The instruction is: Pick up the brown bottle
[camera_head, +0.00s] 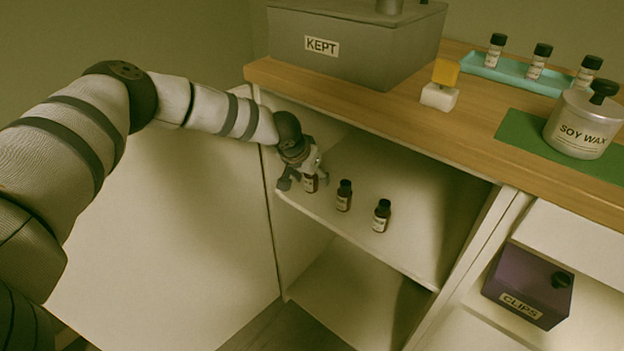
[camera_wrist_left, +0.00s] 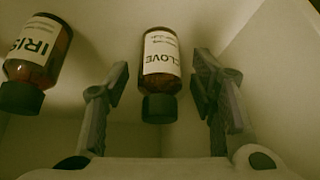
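On the upper shelf of the open cabinet stand brown bottles with black caps: one at my left gripper (camera_head: 304,179), a middle bottle (camera_head: 344,196) and a right bottle (camera_head: 381,216). My left gripper is open, with its fingers on either side of the leftmost bottle (camera_head: 310,184). In the left wrist view that bottle reads CLOVE (camera_wrist_left: 161,62) and sits between the fingers, with gaps on both sides. A bottle labelled IRIS (camera_wrist_left: 37,57) is outside the fingers, to the left. In the head view the gripper partly hides the leftmost bottle. My right gripper is not in view.
On the wooden top are a grey KEPT box (camera_head: 375,55), a yellow-and-white block (camera_head: 441,88), a teal tray (camera_head: 480,68) with three dark-capped bottles, and a SOY WAX tin (camera_head: 583,125) on a green mat (camera_head: 520,130). A purple CLIPS box (camera_head: 527,285) sits lower right.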

